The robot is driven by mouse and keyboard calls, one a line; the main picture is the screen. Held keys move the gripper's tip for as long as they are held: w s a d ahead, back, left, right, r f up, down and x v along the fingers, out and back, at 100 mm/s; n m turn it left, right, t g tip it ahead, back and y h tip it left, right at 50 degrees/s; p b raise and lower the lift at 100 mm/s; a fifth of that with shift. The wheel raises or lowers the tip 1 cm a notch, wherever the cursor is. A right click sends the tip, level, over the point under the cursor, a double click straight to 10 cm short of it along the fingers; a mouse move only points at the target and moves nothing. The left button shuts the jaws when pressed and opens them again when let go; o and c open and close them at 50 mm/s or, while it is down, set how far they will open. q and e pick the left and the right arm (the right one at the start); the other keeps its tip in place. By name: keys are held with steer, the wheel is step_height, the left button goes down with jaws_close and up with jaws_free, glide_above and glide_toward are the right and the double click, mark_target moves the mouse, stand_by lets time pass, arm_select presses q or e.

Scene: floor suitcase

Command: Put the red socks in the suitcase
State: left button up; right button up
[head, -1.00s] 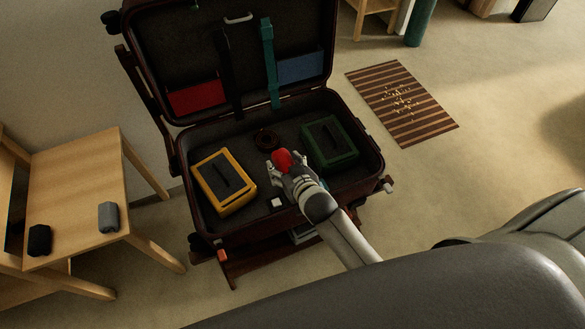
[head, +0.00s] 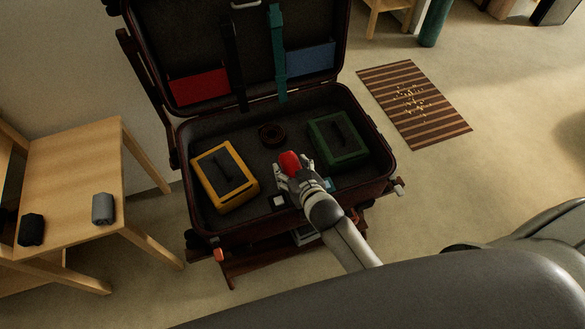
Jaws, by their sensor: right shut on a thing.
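The red socks (head: 289,162) are a small red roll at the tip of my right gripper (head: 288,172). The gripper is shut on them, over the inside of the suitcase between the yellow and green cases. I cannot tell whether the socks touch the suitcase floor. The open suitcase (head: 262,229) is dark brown and rests on a low wooden stand, its lid leaning back. The gripper hides part of the socks. My left gripper is not in view.
The suitcase holds a yellow case (head: 224,177), a green case (head: 338,139), a dark coil (head: 271,135) and a small white item (head: 279,202). A wooden table (head: 75,170) at left bears a black roll (head: 31,230) and a grey roll (head: 103,209). A striped mat (head: 413,103) lies right.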

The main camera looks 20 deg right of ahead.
steer(key=shift+f, duration=0.45)
steer(key=o, duration=1)
steer(key=shift+f, duration=0.1)
steer(key=shift+r, duration=0.5)
steer(key=p+v, duration=0.1)
steer(key=v, duration=1.1)
steer(key=shift+r+p, duration=0.25)
steer(key=shift+p, duration=0.05)
